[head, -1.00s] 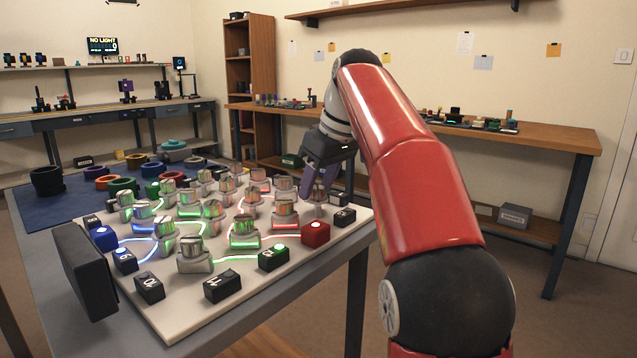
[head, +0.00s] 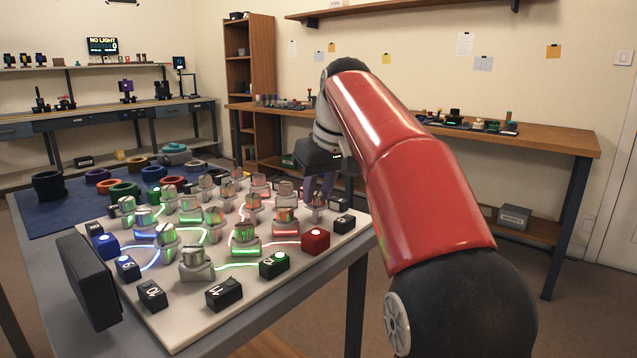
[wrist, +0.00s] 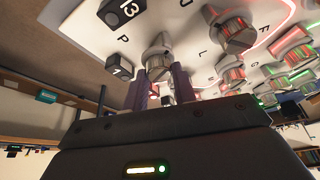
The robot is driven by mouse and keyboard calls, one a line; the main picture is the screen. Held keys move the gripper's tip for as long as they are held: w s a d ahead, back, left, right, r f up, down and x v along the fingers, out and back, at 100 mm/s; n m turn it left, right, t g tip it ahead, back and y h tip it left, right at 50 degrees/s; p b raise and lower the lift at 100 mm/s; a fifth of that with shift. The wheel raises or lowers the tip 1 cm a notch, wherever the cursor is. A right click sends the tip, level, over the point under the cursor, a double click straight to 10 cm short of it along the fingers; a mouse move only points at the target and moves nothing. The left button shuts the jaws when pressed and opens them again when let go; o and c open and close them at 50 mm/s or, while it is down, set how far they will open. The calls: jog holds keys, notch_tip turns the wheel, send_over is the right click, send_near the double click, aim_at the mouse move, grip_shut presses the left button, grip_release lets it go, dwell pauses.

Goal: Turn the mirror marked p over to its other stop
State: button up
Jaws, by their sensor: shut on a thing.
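The mirror marked p (wrist: 158,58) is a silver slanted piece on a pale round base, beside a printed P on the white board (wrist: 185,15). It also shows near the board's far right edge in the head view (head: 318,201). My gripper (wrist: 160,75) reaches it with two purple fingers, one on each side, and is shut on it. In the head view my gripper (head: 319,188) points down at the mirror. The fingers hide part of the mirror's base, so its exact turn angle is hard to tell.
Several similar mirrors stand close by, among glowing lines. Black numbered blocks (head: 225,293), a red block (head: 315,239) and a blue block (head: 105,245) line the board. A dark panel (head: 88,280) stands at the front left. Coloured rings lie on a blue mat (head: 50,222).

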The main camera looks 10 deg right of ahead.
jog(key=m+h+p, duration=0.1)
jog(key=m+p, duration=0.1)
jog(key=m, duration=0.1)
jog(key=m+h+p, duration=0.1)
jog(key=m+p, duration=0.1)
jog(key=m, duration=0.2)
jog(key=shift+a+r+h+p, duration=0.2)
jog(key=shift+h+p, duration=0.1)
jog(key=shift+h, duration=0.1)
jog(key=m+h+p, duration=0.1)
jog(key=m+p, duration=0.1)
jog(key=m, duration=0.1)
jog(key=shift+m, duration=0.4)
jog(key=shift+f+m+g+h+p, duration=0.1)
jog(key=shift+m+g+h+p, duration=0.3)
jog(key=shift+m, duration=0.5)
jog(key=shift+f+m+g+h+p, duration=0.1)
jog(key=shift+m+g+h+p, duration=0.15)
jog(key=shift+m+p, duration=0.45)
jog(key=shift+m, duration=0.4)
jog(key=o, duration=1)
jog(key=v, duration=0.7)
jog(key=shift+r, duration=0.4)
